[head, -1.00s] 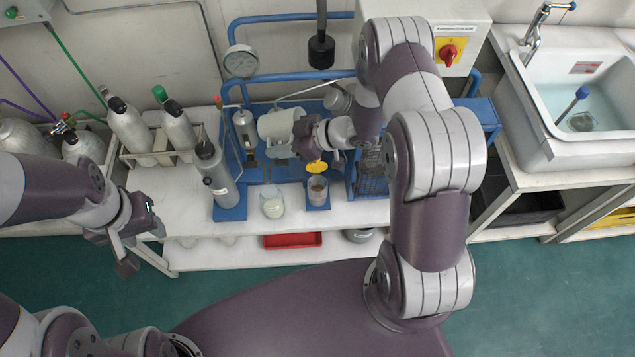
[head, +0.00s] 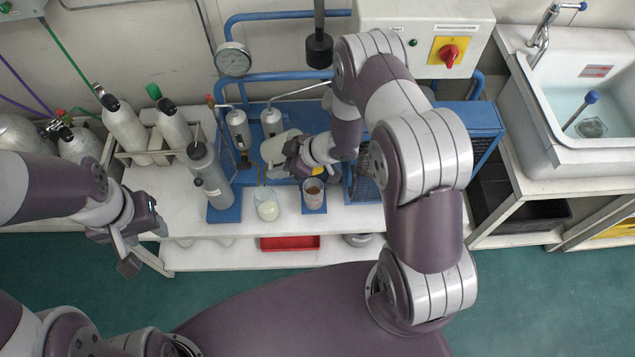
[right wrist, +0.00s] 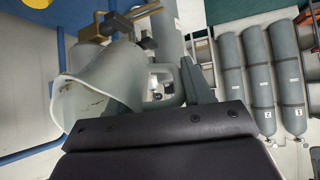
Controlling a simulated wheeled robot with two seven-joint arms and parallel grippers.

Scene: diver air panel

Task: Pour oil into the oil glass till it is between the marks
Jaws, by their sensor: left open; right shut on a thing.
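My right gripper (head: 294,152) is shut on a white translucent jug (head: 274,147) above the bench, behind the two beakers. In the right wrist view the jug (right wrist: 95,82) lies across the fingers (right wrist: 150,95), its wide mouth toward the left; no oil is clearly visible in it. A beaker of brown liquid (head: 314,197) stands on a blue pad, and a beaker of pale liquid (head: 267,208) stands left of it. I cannot tell which vessel is the oil glass, nor see any marks. A yellow part (head: 318,170) shows beside the right gripper. My left gripper (head: 141,240) is open and empty.
A grey cylinder (head: 211,178) stands upright left of the beakers. Gas bottles (head: 124,128) stand in a rack further left. A pressure gauge (head: 233,60) and blue pipes are behind. A red tray (head: 290,243) is on the lower shelf. A sink (head: 590,110) is at right.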

